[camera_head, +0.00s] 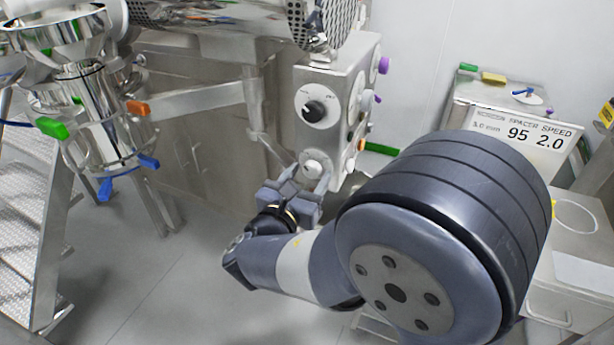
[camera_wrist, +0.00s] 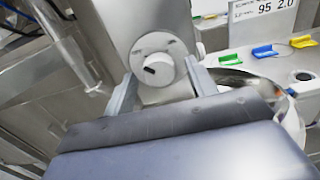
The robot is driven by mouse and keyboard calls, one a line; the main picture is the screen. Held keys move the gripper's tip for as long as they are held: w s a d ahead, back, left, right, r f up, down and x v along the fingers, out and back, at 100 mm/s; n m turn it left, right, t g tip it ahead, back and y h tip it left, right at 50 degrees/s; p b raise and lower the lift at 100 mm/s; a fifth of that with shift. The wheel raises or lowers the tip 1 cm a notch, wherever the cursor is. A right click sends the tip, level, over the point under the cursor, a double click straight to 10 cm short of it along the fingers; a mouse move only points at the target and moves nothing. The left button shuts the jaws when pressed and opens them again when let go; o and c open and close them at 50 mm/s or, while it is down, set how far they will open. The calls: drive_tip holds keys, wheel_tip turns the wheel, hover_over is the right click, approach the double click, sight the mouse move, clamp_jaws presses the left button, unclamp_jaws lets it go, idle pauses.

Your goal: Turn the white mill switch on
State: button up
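The white mill switch (camera_head: 312,167) is a round knob low on the front of the grey control box (camera_head: 338,88). In the wrist view the white switch (camera_wrist: 152,69) sits on a pale round plate and has a short dark mark pointing to the left. My gripper (camera_head: 309,178) is at the switch, with one finger on each side of it. In the wrist view my gripper (camera_wrist: 160,84) is open, its fingers apart around the switch. I cannot tell whether either finger touches it. The lower part of the switch plate is partly hidden by my gripper.
A black knob (camera_head: 313,111) on a white plate is above the switch. Purple and other coloured knobs line the box's right side. A steel vessel (camera_head: 92,105) with coloured clamps stands left. A display sign (camera_head: 525,138) and cart are right. Floor at lower left is clear.

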drive_tip(key=c, duration=0.9)
drive_tip(key=shift+f+m+b, duration=0.15)
drive_tip(key=shift+m+b, duration=0.15)
drive_tip(key=shift+b, duration=0.25)
drive_tip(key=m+b, duration=0.1)
drive_tip(key=b, duration=0.2)
drive_tip(key=shift+f+m, duration=0.15)
drive_tip(key=shift+m, duration=0.25)
drive_tip(key=m+b, duration=0.6)
drive_tip(key=b, duration=0.3)
drive_tip(key=m+b, duration=0.5)
drive_tip(key=b, duration=0.2)
drive_tip(key=shift+a+m, duration=0.1)
drive_tip(key=shift+m, duration=0.2)
drive_tip(key=m+b, duration=0.3)
drive_tip(key=b, duration=0.2)
drive_tip(key=shift+r+m, duration=0.3)
drive_tip(key=shift+m, duration=0.1)
